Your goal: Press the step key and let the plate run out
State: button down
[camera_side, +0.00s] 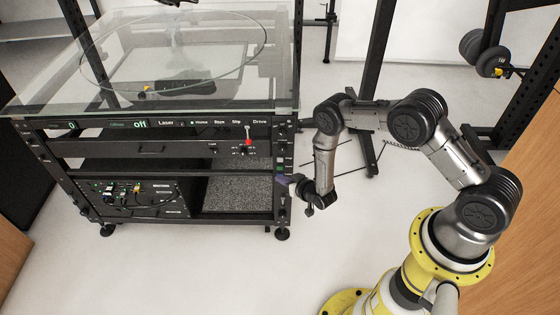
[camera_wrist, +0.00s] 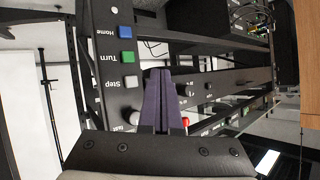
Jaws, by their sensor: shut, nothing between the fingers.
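The glass plate (camera_side: 45,80) with a thin round ring marked on it lies on top of the black cart in the side view. The step key (camera_wrist: 129,82) is a pale grey square labelled "Step" on the black key strip in the wrist view. My gripper (camera_wrist: 158,72) is shut and empty, its dark fingertips just right of the step key in the picture. I cannot tell whether they touch the strip. In the side view my gripper (camera_side: 287,181) is at the cart's right front post, and it hides part of the strip there.
A blue Home key (camera_wrist: 126,31) and a green Turn key (camera_wrist: 126,57) sit in line with the step key. A red-knobbed lever (camera_side: 248,141) stands on the front panel. The display (camera_side: 140,124) reads "off", another (camera_side: 70,125) reads "0". The floor in front is clear.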

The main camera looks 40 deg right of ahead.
aim_at(277, 162)
jog(key=shift+w+d, duration=2)
jog(key=shift+w, duration=0.05)
jog(key=shift+d, duration=0.1)
dwell(0.5)
jog(key=shift+w+d, duration=0.2)
jog(key=shift+w, duration=0.1)
jog(key=shift+w+d, duration=0.35)
dwell(0.9)
jog(key=shift+s+a, duration=0.1)
jog(key=shift+a, duration=0.05)
jog(key=shift+s+a, duration=0.5)
jog(key=shift+s, duration=0.05)
jog(key=shift+s+a, duration=0.1)
jog(key=shift+s+a, duration=1.65)
jog(key=shift+s, duration=0.05)
dwell(1.3)
